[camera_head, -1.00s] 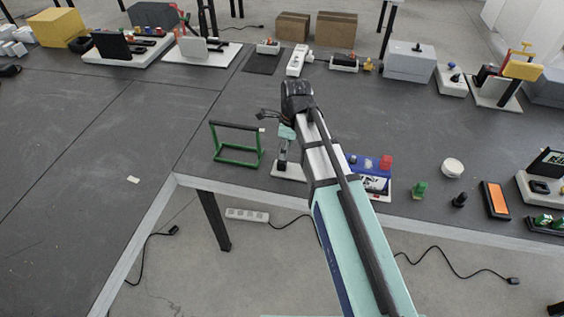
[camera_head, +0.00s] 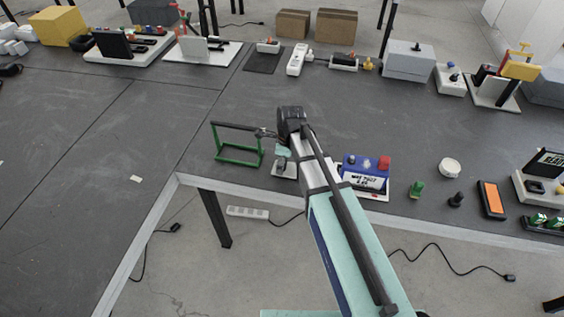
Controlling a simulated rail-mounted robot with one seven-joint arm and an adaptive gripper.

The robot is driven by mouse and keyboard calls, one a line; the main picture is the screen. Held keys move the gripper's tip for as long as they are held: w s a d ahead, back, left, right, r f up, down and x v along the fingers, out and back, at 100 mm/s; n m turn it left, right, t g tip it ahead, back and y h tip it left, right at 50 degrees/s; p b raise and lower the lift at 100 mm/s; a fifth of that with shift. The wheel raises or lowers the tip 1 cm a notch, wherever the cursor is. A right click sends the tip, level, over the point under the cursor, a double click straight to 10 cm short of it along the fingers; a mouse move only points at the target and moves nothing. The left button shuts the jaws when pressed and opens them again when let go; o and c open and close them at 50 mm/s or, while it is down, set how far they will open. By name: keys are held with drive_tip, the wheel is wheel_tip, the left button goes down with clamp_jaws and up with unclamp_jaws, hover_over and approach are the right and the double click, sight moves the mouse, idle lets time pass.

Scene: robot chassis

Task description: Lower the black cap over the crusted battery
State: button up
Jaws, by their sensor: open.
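The blue battery (camera_head: 352,160) stands on a white base near the table's front edge, right of my forearm. It has a white label and a red cap on its right end. A small black cap (camera_head: 456,199) stands upright on the table to the battery's right, apart from it.
A green frame (camera_head: 238,161) stands close to my gripper. A small white plate (camera_head: 286,171) lies under my wrist. A green piece (camera_head: 416,189) stands between battery and black cap. A white round dish (camera_head: 449,167) and an orange-faced device (camera_head: 492,199) are at right. The table's middle is clear.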

drive_tip(key=c, duration=0.9)
drive_tip(key=shift+r, duration=0.15)
